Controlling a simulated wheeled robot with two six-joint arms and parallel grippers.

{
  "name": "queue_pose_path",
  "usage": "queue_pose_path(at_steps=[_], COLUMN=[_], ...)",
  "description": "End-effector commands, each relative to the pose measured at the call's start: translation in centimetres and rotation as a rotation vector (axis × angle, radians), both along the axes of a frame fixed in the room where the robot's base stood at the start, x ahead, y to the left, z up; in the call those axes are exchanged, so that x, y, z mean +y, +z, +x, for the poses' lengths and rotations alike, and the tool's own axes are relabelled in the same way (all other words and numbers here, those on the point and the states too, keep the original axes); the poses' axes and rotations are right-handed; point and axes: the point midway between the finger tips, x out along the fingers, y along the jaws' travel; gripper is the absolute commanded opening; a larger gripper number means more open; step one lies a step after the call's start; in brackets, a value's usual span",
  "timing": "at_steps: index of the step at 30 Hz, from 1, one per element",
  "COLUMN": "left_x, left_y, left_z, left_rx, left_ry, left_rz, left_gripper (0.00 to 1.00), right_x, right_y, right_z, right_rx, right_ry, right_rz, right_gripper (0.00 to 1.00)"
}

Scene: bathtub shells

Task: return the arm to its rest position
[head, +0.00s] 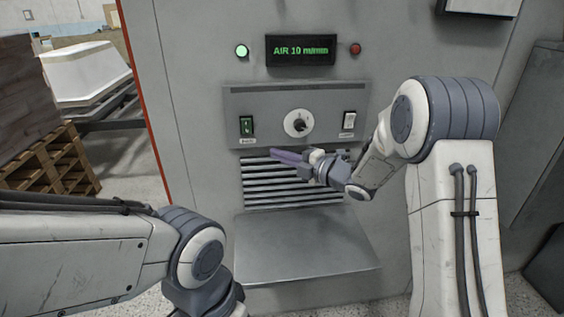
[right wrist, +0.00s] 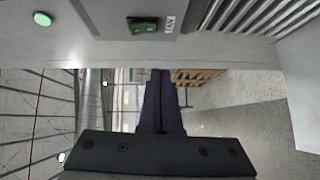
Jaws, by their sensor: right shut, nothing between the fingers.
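My right gripper (head: 290,158) is shut with nothing between its fingers. In the head view it is in front of the machine's upper vent slats, just below the control panel (head: 296,115), and points left. In the right wrist view its closed dark fingers (right wrist: 161,100) show in the middle. I cannot tell whether the fingertips touch the machine. My left arm comes in from the left in the head view, and its gripper is out of view below the frame.
The panel has a green rocker switch (head: 247,126), a round knob (head: 299,123) and a white switch (head: 349,121). The display (head: 300,50) reads "AIR 10 m/min" beside a lit green lamp (head: 242,50). A metal shelf (head: 305,248) juts out below the slats (head: 290,185). Pallets (head: 50,160) stand at left.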

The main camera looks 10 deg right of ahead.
Motion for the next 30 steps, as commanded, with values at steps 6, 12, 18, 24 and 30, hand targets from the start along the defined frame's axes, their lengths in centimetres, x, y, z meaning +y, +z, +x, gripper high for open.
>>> queue_pose_path(at_steps=[6, 12, 18, 24, 30], left_x=[0.0, 0.0, 0.0, 0.0, 0.0], left_y=[-0.1, -0.1, -0.1, -0.1, -0.1], left_z=[0.0, 0.0, 0.0, 0.0, 0.0], left_rx=[0.000, 0.000, 0.000, 0.000, 0.000], left_ry=[0.000, 0.000, 0.000, 0.000, 0.000], left_rz=[0.000, 0.000, 0.000, 0.000, 0.000], left_gripper=[0.50, 0.50, 0.50, 0.50, 0.50], right_x=[-0.4, -0.4, 1.3, 3.2, 3.6], right_y=[0.1, 0.1, 0.2, -1.1, -4.1], right_z=[-0.3, -0.3, -0.5, -4.4, -14.4], right_rx=[-0.001, 0.001, 0.144, 0.529, 0.973], right_ry=[-0.001, -0.003, -0.108, -0.395, -0.707], right_rz=[0.000, 0.000, 0.002, 0.066, 0.159], right_gripper=[0.00, 0.00, 0.00, 0.00, 0.00])
